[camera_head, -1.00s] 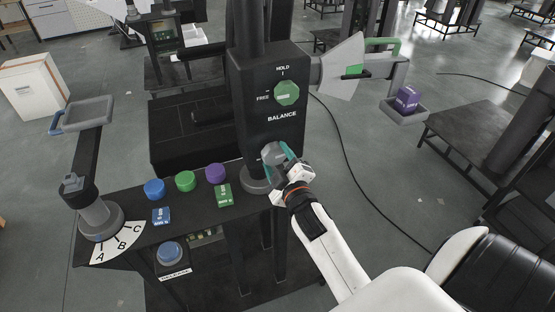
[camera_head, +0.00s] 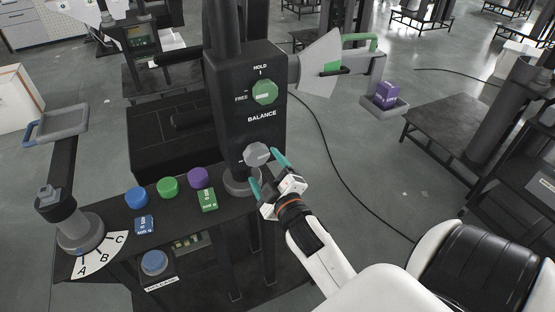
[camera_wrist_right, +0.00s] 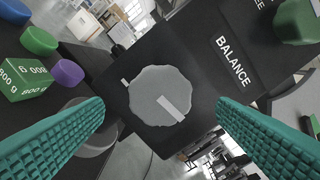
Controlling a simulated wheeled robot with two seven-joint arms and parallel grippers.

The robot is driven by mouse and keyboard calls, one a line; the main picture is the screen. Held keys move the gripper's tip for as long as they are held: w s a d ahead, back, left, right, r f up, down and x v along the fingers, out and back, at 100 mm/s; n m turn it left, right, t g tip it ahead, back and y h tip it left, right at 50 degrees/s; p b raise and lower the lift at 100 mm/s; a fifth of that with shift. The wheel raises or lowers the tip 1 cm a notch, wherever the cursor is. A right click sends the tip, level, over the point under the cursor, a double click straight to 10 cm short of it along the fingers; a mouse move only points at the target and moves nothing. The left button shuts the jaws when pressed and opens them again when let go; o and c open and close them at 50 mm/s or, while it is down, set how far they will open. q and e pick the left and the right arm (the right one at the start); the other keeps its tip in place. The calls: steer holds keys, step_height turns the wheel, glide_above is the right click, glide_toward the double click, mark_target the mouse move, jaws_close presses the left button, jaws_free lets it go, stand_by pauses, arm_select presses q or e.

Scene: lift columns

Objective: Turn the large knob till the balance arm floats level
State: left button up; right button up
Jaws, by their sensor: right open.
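The large grey knob (camera_head: 257,154) is on the front of the black column, under the word BALANCE. In the right wrist view the knob (camera_wrist_right: 160,95) is a scalloped disc with a pale bar pointing to the lower right. My right gripper (camera_head: 268,172) is open, its teal fingers apart on either side of the knob with none seen touching it. The balance arm (camera_head: 370,70) sticks out right of the column past a white fan-shaped plate (camera_head: 319,68) with a green mark. Its tray (camera_head: 398,109) carries a purple block (camera_head: 386,94). My left gripper is not in view.
A green knob (camera_head: 265,92) marked HOLD and FREE sits above the grey one. The bench (camera_head: 180,215) holds blue, green and purple round weights, small blocks and a lever (camera_head: 66,160) on an A-B-C dial. A blue button (camera_head: 154,263) is at the front.

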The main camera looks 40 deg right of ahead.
steer(key=b+v, duration=0.1)
steer(key=v, duration=0.7)
steer(key=shift+b, duration=0.4)
steer(key=shift+s, duration=0.1)
steer(key=s+a+f+m+g+y, duration=0.1)
steer(key=s+a+f+g, duration=0.15)
steer(key=f, duration=1.05)
steer(key=s+a+f+m+g+y, duration=0.1)
steer(key=a+f+g+y, duration=0.15)
steer(key=f, duration=1.05)
steer(key=s+a+f+g+y, duration=0.1)
steer(key=a+f+g, duration=0.15)
steer(key=f, duration=0.95)
steer(key=s+d+f+m+g, duration=0.1)
steer(key=s+f+g, duration=0.3)
steer(key=s+f, duration=0.6)
steer(key=s+d+f+m+g, duration=0.1)
steer(key=s+f+g, duration=0.4)
steer(key=s+f, duration=0.5)
steer(key=s+m, duration=0.1)
steer(key=s, duration=0.5)
steer(key=shift+s+f, duration=0.2)
steer(key=shift+s, duration=0.15)
